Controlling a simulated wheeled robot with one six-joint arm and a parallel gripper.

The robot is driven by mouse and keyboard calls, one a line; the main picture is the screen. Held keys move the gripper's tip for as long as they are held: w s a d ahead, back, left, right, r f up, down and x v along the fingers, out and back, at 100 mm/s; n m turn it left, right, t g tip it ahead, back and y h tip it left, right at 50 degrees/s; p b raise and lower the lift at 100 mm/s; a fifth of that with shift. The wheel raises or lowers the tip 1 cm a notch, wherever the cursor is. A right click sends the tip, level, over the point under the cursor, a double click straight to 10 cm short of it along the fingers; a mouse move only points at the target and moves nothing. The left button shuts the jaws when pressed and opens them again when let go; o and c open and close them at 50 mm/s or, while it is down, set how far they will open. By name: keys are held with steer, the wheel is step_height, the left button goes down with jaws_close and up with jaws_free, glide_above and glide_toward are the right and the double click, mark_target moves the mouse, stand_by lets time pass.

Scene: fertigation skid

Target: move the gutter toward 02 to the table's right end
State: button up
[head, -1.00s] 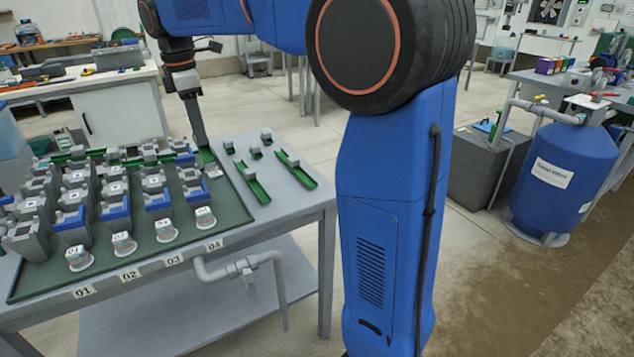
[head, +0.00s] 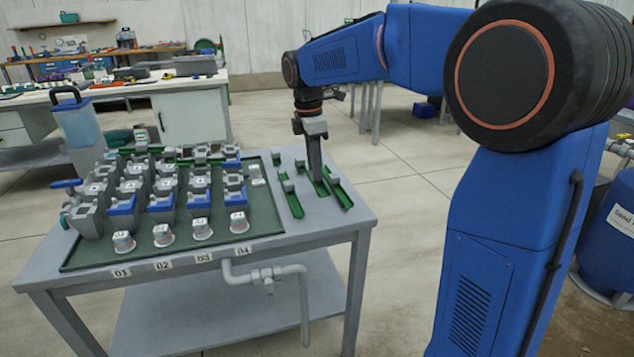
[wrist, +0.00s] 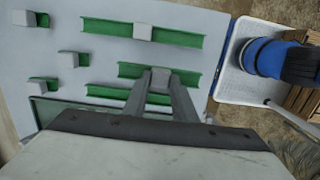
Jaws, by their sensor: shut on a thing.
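My gripper (head: 316,180) is over the table's right end, pointing down. In the wrist view my gripper (wrist: 159,88) is shut on the grey block of a green gutter (wrist: 130,71). The held gutter lies between two longer green gutters, one seen in the head view on the left (head: 293,204) and one on the right (head: 342,196). Whether it touches the tabletop is hard to tell. The 02 label (head: 163,265) is on the table's front edge, under the green tray (head: 262,223).
Grey and blue holders (head: 122,209) and white-capped cups (head: 163,236) fill much of the tray. Several short gutters (wrist: 72,59) lie beyond the longer ones. The table's front right corner (head: 335,225) is bare. A pipe with a valve (head: 265,275) hangs below the front edge.

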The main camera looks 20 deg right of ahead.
steer(key=shift+f, duration=2.1)
steer(key=shift+a, duration=0.1)
steer(key=o, duration=1.1)
steer(key=shift+f, duration=0.1)
steer(key=r, duration=0.8)
steer(key=a+r, duration=0.1)
steer(key=r, duration=0.3)
steer(key=shift+r, duration=0.1)
